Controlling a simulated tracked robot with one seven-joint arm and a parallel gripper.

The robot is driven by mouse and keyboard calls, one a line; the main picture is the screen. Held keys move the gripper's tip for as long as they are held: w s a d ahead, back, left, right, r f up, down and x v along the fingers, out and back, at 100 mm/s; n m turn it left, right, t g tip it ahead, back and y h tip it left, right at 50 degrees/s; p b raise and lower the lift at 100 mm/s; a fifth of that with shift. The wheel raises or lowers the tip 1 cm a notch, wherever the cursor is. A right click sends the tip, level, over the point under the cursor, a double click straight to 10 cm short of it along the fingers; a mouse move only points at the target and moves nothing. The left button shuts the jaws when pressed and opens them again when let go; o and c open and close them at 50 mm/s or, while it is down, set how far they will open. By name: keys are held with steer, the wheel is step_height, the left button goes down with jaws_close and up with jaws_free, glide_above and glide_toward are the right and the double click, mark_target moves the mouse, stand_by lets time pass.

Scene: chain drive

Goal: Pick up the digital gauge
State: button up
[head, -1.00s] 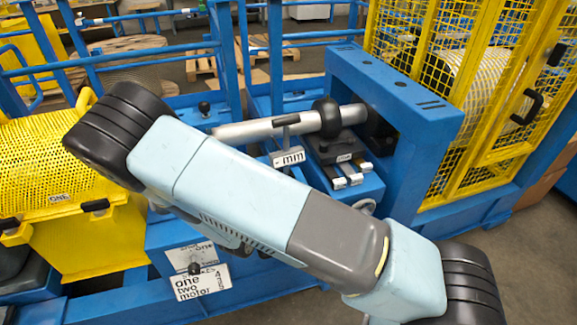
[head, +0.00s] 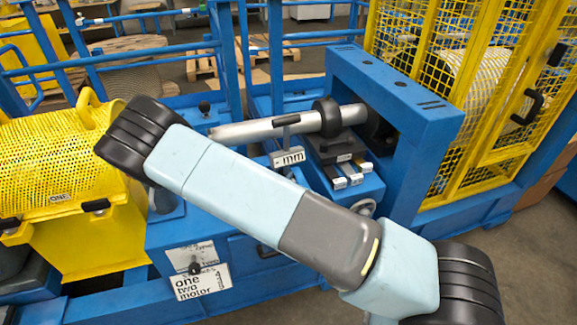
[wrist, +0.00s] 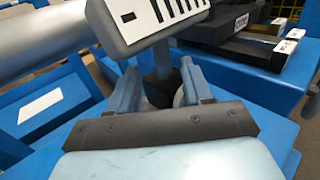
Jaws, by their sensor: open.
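The digital gauge (head: 289,158) appears as a small pale box marked "mm" under a dark-topped upright post, in front of the silver shaft in the head view. In the wrist view its pale face with black marks (wrist: 150,22) fills the top middle, close beyond my gripper. My gripper (wrist: 160,88) is open, its two blue-grey fingers apart below the gauge face. A dark post shows between and beyond the fingers; I cannot tell whether they touch it. In the head view my arm hides the gripper.
The silver shaft (head: 245,131) runs behind the gauge to a black collar (head: 327,117) and a blue frame (head: 425,125). A yellow mesh guard (head: 55,150) stands left and a yellow cage (head: 445,180) right.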

mark_target(285, 170)
steer(key=shift+x, duration=2.35)
steer(key=shift+d+f, duration=0.1)
jaws_close()
